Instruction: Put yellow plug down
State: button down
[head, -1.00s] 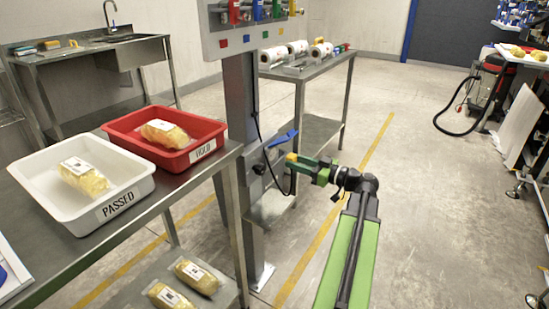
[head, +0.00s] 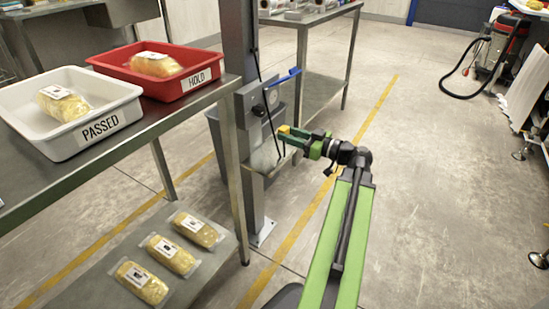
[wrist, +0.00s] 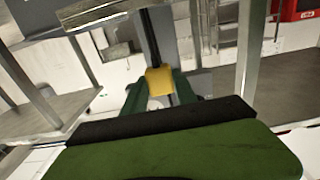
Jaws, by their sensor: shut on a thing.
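The yellow plug (head: 284,130) is at the tips of my gripper (head: 298,138), which is shut on it. In the wrist view the yellow plug (wrist: 159,81) sits between the two green fingers of my gripper (wrist: 160,92). The plug is held in the air in front of the grey post (head: 243,100), to the right of the steel table. I cannot tell whether it touches anything besides the fingers.
A white PASSED tray (head: 38,136) and a red HOLD tray (head: 197,92) stand on the steel table (head: 165,120), each with a yellow pack. Several packs lie on its lower shelf (head: 207,268). A blue lever (head: 284,77) sticks out from the post.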

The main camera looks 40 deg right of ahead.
jog(key=b, duration=0.2)
send_over(276, 156)
notch_tip(276, 156, down, 3)
jog(key=shift+w, duration=0.15)
jog(key=shift+f+b, duration=2.5)
jog(key=shift+f, duration=0.05)
jog(key=c, duration=1)
grip_release()
jog(key=shift+s+d+r+p, duration=0.1)
jog(key=shift+s+r+p, duration=0.45)
jog(key=shift+p, duration=0.15)
jog(key=v, duration=1.1)
jog(key=shift+s, duration=0.1)
